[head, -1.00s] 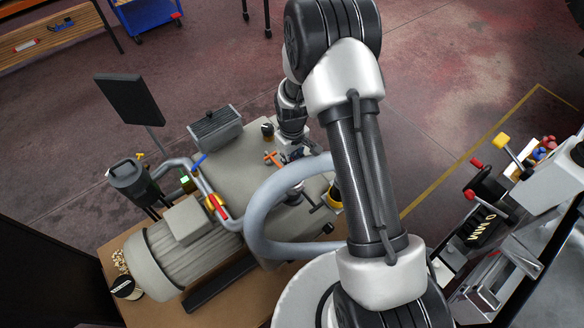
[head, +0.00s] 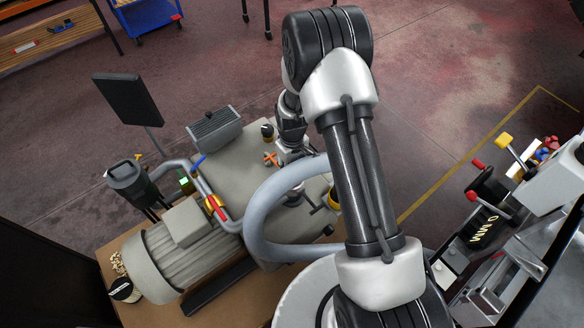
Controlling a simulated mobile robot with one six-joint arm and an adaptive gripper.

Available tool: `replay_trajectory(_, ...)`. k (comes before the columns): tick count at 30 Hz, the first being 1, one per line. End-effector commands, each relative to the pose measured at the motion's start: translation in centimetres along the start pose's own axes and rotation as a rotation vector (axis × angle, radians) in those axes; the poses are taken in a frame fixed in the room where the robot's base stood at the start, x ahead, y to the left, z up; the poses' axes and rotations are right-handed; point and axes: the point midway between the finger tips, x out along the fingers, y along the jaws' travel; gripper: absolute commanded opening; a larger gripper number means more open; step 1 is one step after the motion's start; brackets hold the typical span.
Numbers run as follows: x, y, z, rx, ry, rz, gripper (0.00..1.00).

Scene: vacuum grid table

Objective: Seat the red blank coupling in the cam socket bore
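My gripper (head: 294,158) is at the lower end of my arm, over the grey machine (head: 238,158), just behind the thick grey hose (head: 265,205). It is small and dark here, and its fingers cannot be made out. I cannot tell whether it holds anything. I cannot pick out a red blank coupling for certain. A metal fitting (head: 295,194) stands on the machine inside the hose's loop, below the gripper in the picture. I cannot tell whether it is the cam socket bore.
An orange cross handle (head: 270,158) and a black knob (head: 267,131) stand left of my wrist. A dark panel (head: 128,98) rises at the left. A levered bench unit (head: 490,215) is at the right.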

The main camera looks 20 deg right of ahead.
Motion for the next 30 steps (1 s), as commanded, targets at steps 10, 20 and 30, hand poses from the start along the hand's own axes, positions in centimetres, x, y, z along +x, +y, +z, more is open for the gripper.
replay_trajectory(10,-0.8,0.0,-0.1,0.0,0.001,0.001,0.33)
replay_trajectory(20,-7.7,0.1,-0.1,0.0,0.004,0.002,0.33)
replay_trajectory(30,-12.2,0.0,0.0,0.0,0.0,0.0,0.33)
